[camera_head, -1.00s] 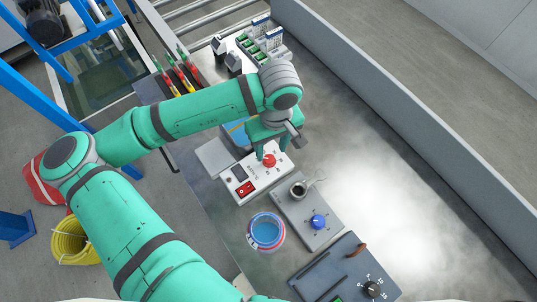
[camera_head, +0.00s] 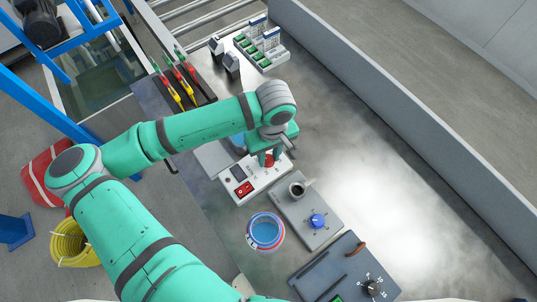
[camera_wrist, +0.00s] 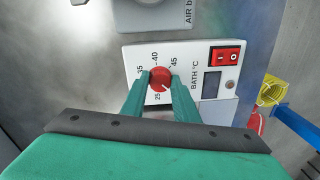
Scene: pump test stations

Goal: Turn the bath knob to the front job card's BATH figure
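The bath knob (camera_wrist: 160,78) is red and sits on a white panel (camera_wrist: 213,60) lettered BATH °C. The figures 25, 35, 40 and 45 show around it; the 30 position is hidden by a finger. A small pale mark shows at the knob's lower edge, too small to read surely. My gripper (camera_wrist: 160,82) has one finger on each side of the knob, seemingly against it. In the head view, my gripper (camera_head: 269,158) is over the panel (camera_head: 237,192), partly hiding the knob (camera_head: 269,160). No job card figure is readable.
A blue-filled tub (camera_head: 265,232) is in front. A dark unit with a black knob (camera_head: 372,288) is nearer. A rack (camera_head: 262,55) stands at the back.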

